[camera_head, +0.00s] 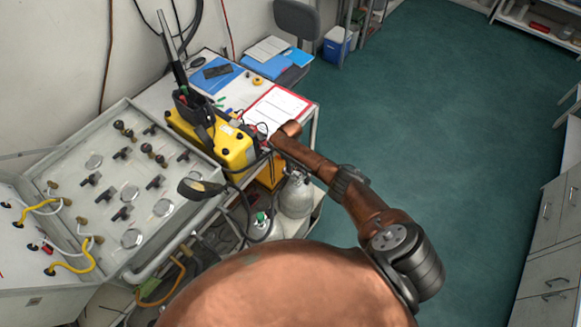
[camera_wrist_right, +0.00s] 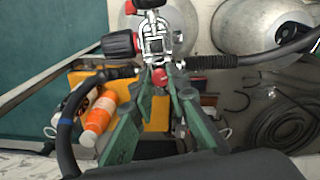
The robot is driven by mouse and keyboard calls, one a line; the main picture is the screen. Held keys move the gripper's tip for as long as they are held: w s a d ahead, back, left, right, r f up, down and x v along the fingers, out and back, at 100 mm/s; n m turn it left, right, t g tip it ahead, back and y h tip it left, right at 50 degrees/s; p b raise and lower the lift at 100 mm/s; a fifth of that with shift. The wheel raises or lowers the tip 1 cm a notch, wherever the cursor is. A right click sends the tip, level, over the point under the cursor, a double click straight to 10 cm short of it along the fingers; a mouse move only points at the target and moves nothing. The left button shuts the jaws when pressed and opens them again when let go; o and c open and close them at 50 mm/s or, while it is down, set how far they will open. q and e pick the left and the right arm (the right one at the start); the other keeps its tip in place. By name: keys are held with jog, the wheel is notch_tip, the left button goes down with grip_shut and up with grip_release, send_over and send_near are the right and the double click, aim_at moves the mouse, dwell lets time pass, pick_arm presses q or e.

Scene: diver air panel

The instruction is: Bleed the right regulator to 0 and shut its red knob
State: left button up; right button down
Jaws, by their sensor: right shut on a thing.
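In the right wrist view a chrome regulator (camera_wrist_right: 155,38) sits on a grey cylinder, with hoses running off left and right. A black knob with a red band (camera_wrist_right: 120,43) sticks out on its left side. My right gripper (camera_wrist_right: 161,73) has its green fingers shut on a small red knob (camera_wrist_right: 165,79) just below the regulator body. The fingers partly cover this knob. In the head view a grey cylinder (camera_head: 297,196) stands below my right forearm, and the forearm hides most of the regulator and gripper. No gauge reading is legible. My left gripper is not in view.
A second cylinder (camera_wrist_right: 262,25) stands to the right in the wrist view. An orange bottle (camera_wrist_right: 98,114) and coiled hoses (camera_wrist_right: 282,125) lie below. The air panel (camera_head: 110,190) is at left, beside a yellow case (camera_head: 225,145) on the table. The green floor (camera_head: 440,110) is clear.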

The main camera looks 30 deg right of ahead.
dwell(0.5)
jog(key=c, duration=1.9)
grip_release()
notch_tip(320, 180, up, 12)
